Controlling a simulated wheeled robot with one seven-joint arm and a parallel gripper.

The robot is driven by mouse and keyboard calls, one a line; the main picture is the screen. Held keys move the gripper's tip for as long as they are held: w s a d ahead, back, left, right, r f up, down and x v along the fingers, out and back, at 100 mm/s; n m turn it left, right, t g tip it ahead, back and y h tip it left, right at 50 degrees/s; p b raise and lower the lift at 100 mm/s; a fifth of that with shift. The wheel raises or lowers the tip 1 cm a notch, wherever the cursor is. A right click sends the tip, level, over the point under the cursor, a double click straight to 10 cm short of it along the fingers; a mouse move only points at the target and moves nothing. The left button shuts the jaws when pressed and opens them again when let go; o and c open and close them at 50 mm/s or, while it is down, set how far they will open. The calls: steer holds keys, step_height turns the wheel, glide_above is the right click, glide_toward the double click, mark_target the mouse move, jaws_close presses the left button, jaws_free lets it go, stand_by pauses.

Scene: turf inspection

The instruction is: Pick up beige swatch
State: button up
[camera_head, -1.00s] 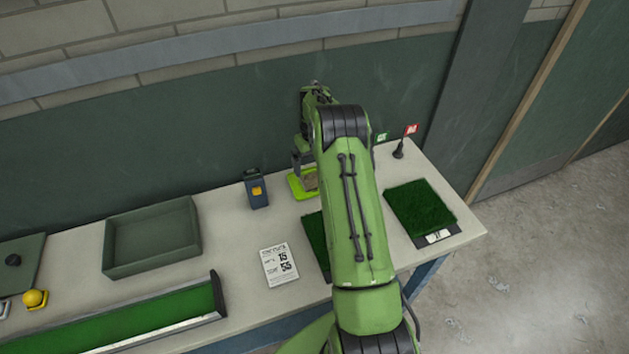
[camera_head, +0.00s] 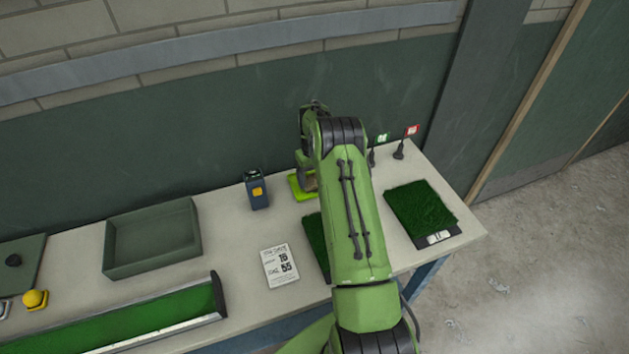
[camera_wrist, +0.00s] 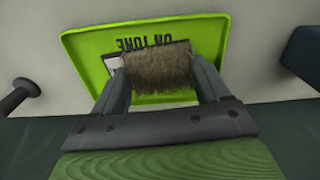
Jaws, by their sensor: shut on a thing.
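The beige swatch (camera_wrist: 158,66) is a fuzzy brown-beige piece between the two fingers of my gripper (camera_wrist: 160,78) in the wrist view. My gripper is shut on it. Behind it is a lime-green tray (camera_wrist: 215,28) with dark lettering, partly covered by the swatch and fingers. In the head view, the lime tray (camera_head: 296,188) shows at the left of my arm, and my arm hides most of the gripper and swatch. I cannot tell whether the swatch touches the tray.
Flags on stands (camera_head: 399,150) are right of my arm. Green turf samples (camera_head: 420,208) lie on the table right of and beneath my arm. A blue device (camera_head: 256,190), a printed card (camera_head: 280,265) and an empty grey-green bin (camera_head: 150,240) are to the left. The wall stands close behind.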

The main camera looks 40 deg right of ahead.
mark_target(314, 179)
steer(key=shift+r, duration=0.1)
step_height(314, 179, up, 10)
stand_by(0.4)
